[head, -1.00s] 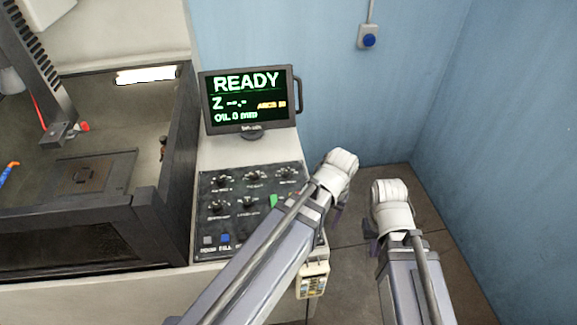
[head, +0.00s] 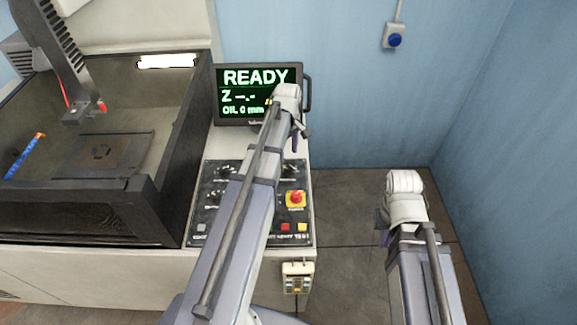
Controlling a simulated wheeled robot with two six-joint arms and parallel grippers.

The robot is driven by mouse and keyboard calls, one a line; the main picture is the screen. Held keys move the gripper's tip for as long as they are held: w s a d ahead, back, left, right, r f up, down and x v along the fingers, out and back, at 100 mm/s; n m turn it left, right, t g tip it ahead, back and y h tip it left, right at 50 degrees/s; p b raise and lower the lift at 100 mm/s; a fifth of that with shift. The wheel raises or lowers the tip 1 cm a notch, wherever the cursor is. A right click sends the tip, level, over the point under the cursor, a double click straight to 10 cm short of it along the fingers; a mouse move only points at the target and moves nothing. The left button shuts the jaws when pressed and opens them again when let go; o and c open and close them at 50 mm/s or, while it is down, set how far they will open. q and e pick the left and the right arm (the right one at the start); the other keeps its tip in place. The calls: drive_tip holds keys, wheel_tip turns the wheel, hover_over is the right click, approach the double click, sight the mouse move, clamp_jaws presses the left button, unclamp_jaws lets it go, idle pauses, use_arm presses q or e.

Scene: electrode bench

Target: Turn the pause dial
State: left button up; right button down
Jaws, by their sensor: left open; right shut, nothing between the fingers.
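The dark control panel (head: 206,216) slopes at the front of the machine and carries several knobs. Two black dials (head: 221,172) (head: 214,196) show on its left side, and another dial (head: 288,169) shows at its upper right. The labels are too small to read, so I cannot tell which is the pause dial. My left arm crosses the panel and hides its middle. My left gripper (head: 297,139) is open and empty, above the panel's upper right, in front of the monitor. My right gripper (head: 382,232) is shut and empty, over the floor to the panel's right.
The monitor (head: 235,96) reads READY behind the panel. A red emergency button (head: 296,198) sits at the panel's right. A beige handset (head: 297,278) hangs below the panel's front edge. The machine tank (head: 184,150) stands at left. Open floor (head: 345,200) lies right of the bench.

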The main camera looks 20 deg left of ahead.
sight(288, 168)
use_arm(q)
wheel_tip(288, 168, down, 7)
drive_tip(key=b, duration=0.7)
drive_tip(key=shift+f, duration=0.2)
drive_tip(key=shift+r, duration=0.1)
drive_tip(key=shift+c, duration=0.3)
clamp_jaws()
